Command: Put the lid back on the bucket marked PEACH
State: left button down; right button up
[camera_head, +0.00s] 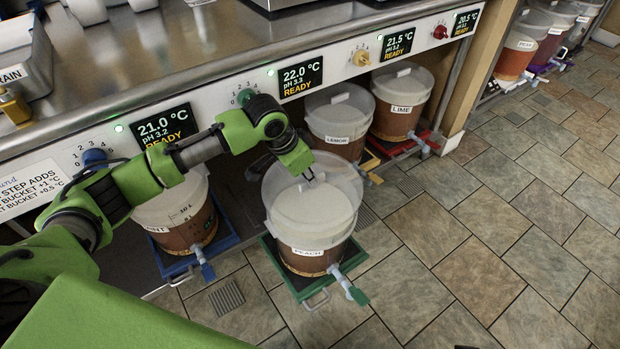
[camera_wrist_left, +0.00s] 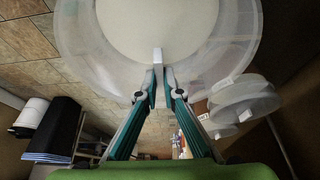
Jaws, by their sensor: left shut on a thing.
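The bucket marked PEACH (camera_head: 306,262) stands upright on a pulled-out green tray (camera_head: 285,280), with its green-handled tap facing front right. Pale contents show inside it through the translucent lid (camera_head: 343,174). My left gripper (camera_head: 309,176) is over this bucket and shut on the lid's small upright handle. In the left wrist view the handle (camera_wrist_left: 157,56) is between the fingertips (camera_wrist_left: 159,72) and the clear lid (camera_wrist_left: 78,42) spreads beyond them, above the round pale contents. I cannot tell whether the lid touches the rim or is just above it. My right gripper is not in view.
The MINT bucket (camera_head: 182,230) is on a blue tray at the left. The lidded LEMON (camera_head: 338,122) and LIME (camera_head: 399,104) buckets stand behind, to the right. The counter front with knobs and displays (camera_head: 301,77) runs behind the bucket. The tiled floor (camera_head: 470,240) at the right is clear.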

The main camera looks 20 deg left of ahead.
pick_arm(q)
jog(key=shift+f+b, duration=0.65)
jog(key=shift+f, duration=0.95)
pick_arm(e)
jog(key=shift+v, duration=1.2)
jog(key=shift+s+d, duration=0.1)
pick_arm(q)
jog(key=shift+p, duration=0.85)
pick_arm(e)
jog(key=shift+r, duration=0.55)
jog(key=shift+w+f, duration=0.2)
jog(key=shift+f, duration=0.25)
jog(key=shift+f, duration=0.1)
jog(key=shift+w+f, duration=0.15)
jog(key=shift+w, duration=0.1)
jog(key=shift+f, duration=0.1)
